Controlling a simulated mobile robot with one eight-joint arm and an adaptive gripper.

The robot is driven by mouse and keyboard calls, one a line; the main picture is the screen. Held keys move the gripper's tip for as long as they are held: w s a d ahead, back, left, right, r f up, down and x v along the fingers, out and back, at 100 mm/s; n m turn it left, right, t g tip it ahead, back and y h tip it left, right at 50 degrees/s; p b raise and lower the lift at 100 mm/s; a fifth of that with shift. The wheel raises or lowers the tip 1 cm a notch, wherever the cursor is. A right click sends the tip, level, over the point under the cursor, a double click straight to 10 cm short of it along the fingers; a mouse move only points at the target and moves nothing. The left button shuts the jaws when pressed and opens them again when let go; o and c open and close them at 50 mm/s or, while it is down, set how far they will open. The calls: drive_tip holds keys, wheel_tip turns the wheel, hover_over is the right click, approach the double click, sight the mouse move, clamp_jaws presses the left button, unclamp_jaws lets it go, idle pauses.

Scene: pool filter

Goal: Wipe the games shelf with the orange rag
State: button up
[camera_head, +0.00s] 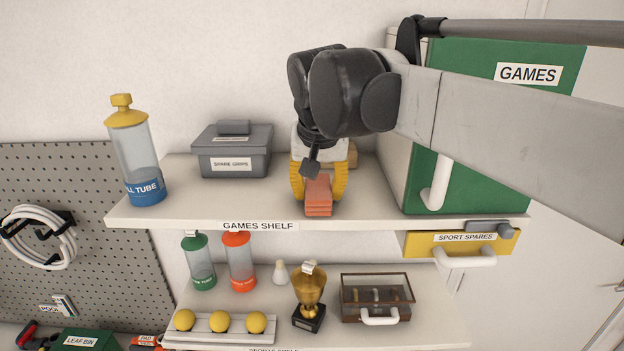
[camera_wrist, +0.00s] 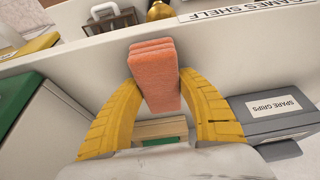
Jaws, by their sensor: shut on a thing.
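The orange rag (camera_head: 318,196) is a folded, layered block between the yellow fingers of my gripper (camera_head: 319,187). My gripper is shut on it, over the middle of the games shelf (camera_head: 240,205), near the front edge. In the wrist view the rag (camera_wrist: 154,72) stands out between the fingertips of my gripper (camera_wrist: 155,95). The shelf shows there too as a pale board (camera_wrist: 90,70). I cannot tell whether the rag touches the shelf surface.
A ball tube (camera_head: 143,160) and a grey spare grips box (camera_head: 232,155) stand on the left of the shelf. A green games cabinet (camera_head: 480,160) bounds the right. A small wooden block (camera_wrist: 160,129) lies behind my gripper. The sports shelf (camera_head: 420,335) below holds a trophy (camera_head: 309,290) and tubes.

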drive_tip(key=shift+s+r, duration=0.1)
drive_tip(key=shift+s, duration=1.05)
drive_tip(key=shift+w, duration=1.35)
drive_tip(key=shift+s+r, duration=0.1)
drive_tip(key=shift+p, duration=0.3)
drive_tip(key=shift+r+p, duration=0.65)
drive_tip(key=shift+r, duration=0.3)
